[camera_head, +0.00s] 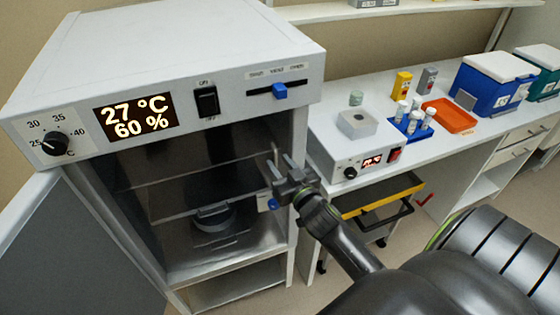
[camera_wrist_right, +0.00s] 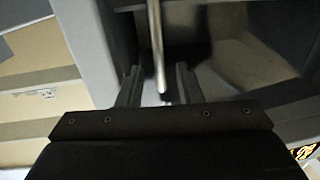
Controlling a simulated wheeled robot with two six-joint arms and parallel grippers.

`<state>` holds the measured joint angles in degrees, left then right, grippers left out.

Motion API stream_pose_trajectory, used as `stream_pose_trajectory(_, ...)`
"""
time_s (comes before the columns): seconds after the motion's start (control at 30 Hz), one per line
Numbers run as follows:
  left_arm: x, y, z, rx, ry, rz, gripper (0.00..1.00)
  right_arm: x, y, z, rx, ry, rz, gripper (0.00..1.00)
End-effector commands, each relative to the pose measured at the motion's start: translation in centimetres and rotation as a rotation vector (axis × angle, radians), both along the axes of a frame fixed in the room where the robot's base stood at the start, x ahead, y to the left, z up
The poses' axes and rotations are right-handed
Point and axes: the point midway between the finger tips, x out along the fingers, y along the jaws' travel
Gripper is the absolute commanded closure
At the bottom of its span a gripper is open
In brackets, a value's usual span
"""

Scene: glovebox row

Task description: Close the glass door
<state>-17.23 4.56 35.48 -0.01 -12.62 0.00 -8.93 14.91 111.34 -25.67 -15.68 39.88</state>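The cabinet (camera_head: 205,115) stands at the left of the head view, with a lit display reading 27 °C and 60 %. Its front opening looks dark and reflective, as if behind glass (camera_head: 165,160); I cannot tell how far the glass door is from its frame. My right gripper (camera_head: 280,170) is at the right side of this opening, its fingers apart. In the right wrist view, a thin upright metal bar (camera_wrist_right: 157,45), like a handle, shows between the open fingers (camera_wrist_right: 160,90), with gaps on both sides. My left gripper is out of view.
A grey panel (camera_head: 75,255) stands swung out at the cabinet's left. A round grey object (camera_head: 213,217) sits inside. A yellow-topped cart (camera_head: 380,195) stands below.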

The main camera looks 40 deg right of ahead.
Motion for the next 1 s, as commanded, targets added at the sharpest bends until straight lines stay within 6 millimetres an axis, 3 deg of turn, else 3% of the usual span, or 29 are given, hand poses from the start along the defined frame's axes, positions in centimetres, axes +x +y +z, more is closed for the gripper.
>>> stream_pose_trajectory(0.37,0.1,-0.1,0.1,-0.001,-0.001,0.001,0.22,0.5,-0.1,0.0,-0.001,0.000,0.000,0.67)
stream_pose_trajectory(0.6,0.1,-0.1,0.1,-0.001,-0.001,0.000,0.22,0.5,-0.1,0.0,-0.001,0.000,0.000,0.99)
stream_pose_trajectory(0.9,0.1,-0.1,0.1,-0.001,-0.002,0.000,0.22,0.6,-0.1,0.0,-0.001,0.000,0.000,1.00)
stream_pose_trajectory(1.0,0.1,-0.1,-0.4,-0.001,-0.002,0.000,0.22,1.5,-0.4,-0.1,-0.003,-0.002,0.001,1.00)
